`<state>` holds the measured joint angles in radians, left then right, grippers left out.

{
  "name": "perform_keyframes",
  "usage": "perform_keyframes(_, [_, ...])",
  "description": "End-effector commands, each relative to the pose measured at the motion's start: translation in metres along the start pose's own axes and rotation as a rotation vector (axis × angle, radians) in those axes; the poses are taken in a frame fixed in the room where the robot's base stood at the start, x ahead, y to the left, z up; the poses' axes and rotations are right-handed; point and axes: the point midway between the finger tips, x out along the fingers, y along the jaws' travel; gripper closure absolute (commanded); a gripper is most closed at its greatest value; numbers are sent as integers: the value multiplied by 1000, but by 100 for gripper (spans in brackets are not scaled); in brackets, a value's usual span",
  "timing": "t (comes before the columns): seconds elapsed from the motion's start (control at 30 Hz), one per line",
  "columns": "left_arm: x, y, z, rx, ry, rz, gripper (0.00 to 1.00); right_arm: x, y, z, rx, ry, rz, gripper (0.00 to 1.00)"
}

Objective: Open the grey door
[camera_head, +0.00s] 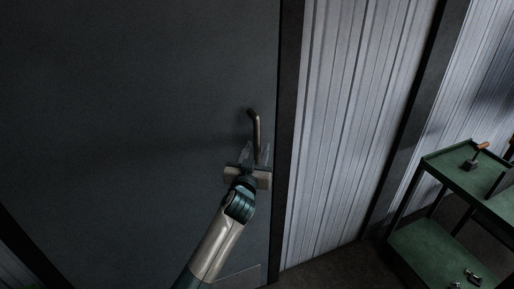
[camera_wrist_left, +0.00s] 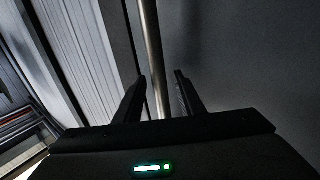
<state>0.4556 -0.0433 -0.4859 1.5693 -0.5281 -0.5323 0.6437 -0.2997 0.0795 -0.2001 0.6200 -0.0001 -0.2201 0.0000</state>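The grey door (camera_head: 130,110) fills the left of the head view and looks shut in its dark frame (camera_head: 288,130). Its bent metal bar handle (camera_head: 255,130) is near the door's right edge. My left gripper (camera_head: 257,156) is at the lower part of the handle. In the left wrist view the handle (camera_wrist_left: 153,55) runs down between the two open fingers (camera_wrist_left: 158,85), with a gap visible on the right finger's side; contact on the left is unclear. My right gripper is in neither view.
A green cart (camera_head: 455,170) with a wooden-handled tool (camera_head: 476,156) on top stands at the right. Pale corrugated wall (camera_head: 345,110) lies between door frame and cart. Dark floor (camera_head: 335,268) is clear below the wall.

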Motion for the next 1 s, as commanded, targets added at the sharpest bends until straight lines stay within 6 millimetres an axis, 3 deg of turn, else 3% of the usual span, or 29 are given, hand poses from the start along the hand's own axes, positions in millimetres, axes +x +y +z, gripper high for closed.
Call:
perform_keyframes(0.43, [6,0,0,0,0,1,64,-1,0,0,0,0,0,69])
perform_keyframes(0.6, [6,0,0,0,0,1,100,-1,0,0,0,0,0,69])
perform_keyframes(1.0, [6,-2,1,0,-1,7,100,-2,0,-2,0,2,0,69])
